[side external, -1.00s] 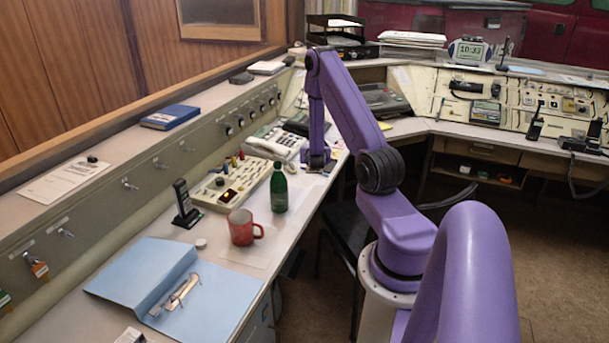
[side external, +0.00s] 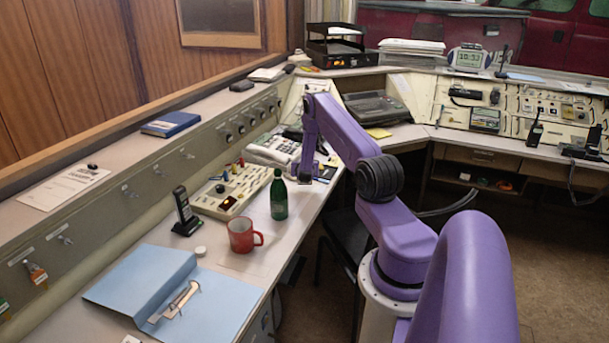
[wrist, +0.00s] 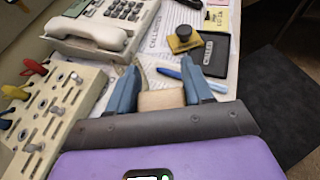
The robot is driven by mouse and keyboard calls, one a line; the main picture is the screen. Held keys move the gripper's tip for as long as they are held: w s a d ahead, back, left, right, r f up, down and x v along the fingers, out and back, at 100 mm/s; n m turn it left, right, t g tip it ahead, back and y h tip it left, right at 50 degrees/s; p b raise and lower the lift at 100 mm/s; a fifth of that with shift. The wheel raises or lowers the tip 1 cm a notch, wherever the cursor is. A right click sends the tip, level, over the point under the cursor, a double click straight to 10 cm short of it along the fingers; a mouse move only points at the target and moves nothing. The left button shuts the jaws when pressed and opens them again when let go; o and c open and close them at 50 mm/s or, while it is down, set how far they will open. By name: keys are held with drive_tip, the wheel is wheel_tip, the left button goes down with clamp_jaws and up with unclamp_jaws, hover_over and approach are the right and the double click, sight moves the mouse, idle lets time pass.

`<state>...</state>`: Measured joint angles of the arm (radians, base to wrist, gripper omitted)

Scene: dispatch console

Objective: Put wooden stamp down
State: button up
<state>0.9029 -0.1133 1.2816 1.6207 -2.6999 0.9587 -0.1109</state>
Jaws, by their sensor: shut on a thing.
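My gripper (wrist: 159,72) is shut on a light tan wooden block, the wooden stamp (wrist: 162,100), between its two blue fingers in the wrist view. The stamp's underside is hidden. In the side external view my gripper (side external: 304,178) is low over the desk, just right of the green bottle; the stamp cannot be made out there. I cannot tell whether the stamp touches the desk.
Ahead lie a dark ink pad (wrist: 215,54), a dark-knobbed yellow-brown item (wrist: 184,39), a blue pen (wrist: 204,84) and a printed sheet (wrist: 172,30). The telephone (wrist: 100,28) and switch panel (wrist: 48,112) are left. The desk's edge is right. A green bottle (side external: 278,196) and red mug (side external: 242,232) stand nearby.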

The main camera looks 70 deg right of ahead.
drive_tip(key=shift+w+d+f, duration=0.1)
drive_tip(key=shift+d+f, duration=0.1)
drive_tip(key=shift+f, duration=1.5)
drive_tip(key=shift+f, duration=0.2)
drive_tip(key=o, duration=1)
drive_tip(key=shift+r, duration=0.1)
drive_tip(key=shift+a+r, duration=0.1)
drive_tip(key=shift+r, duration=0.05)
drive_tip(key=v, duration=1.2)
